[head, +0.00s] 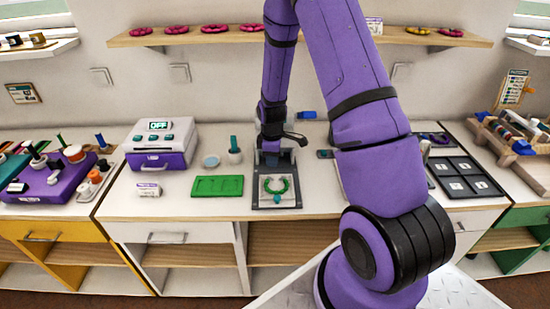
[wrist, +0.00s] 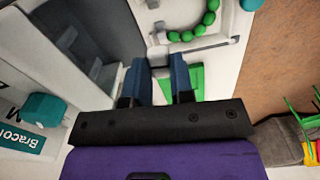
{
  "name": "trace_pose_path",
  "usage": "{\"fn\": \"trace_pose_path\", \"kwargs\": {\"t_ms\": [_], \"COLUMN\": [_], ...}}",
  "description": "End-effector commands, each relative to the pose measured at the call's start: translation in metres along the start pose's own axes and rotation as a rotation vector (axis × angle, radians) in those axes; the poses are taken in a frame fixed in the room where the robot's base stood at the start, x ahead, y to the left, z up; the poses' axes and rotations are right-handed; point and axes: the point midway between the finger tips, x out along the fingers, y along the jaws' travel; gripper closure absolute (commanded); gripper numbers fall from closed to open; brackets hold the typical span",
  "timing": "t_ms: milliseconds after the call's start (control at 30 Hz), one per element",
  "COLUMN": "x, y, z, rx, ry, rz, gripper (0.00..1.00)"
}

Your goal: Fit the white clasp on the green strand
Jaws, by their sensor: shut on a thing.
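The green strand (head: 276,188) lies curved on a grey bead board (head: 258,203) on the white bench; its green beads also show at the top of the wrist view (wrist: 202,27). My gripper (head: 269,150) is at the back edge of the board, behind the strand. In the wrist view, its two blue fingers (wrist: 160,65) are shut on a small pale piece, apparently the white clasp (wrist: 158,52). The piece is close to one end of the strand; I cannot tell whether they touch. In the head view my gripper hides the clasp.
A teal piece (head: 277,199) sits at the strand's front. A dark tray (head: 463,180) is at the right.

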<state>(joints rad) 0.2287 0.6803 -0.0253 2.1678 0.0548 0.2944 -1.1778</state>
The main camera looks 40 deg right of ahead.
Motion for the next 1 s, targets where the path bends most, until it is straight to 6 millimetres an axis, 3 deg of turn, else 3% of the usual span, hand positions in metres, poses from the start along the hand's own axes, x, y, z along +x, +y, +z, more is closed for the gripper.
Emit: {"fn": "trace_pose_path", "kwargs": {"t_ms": [267,1000], "x": [0.003,0.056], "y": [0.002,0.002], "z": [0.012,0.011], "rx": [-0.088,-0.085], "ry": [0.0,0.0], "rz": [0.0,0.0], "gripper": [0.99,0.99]}}
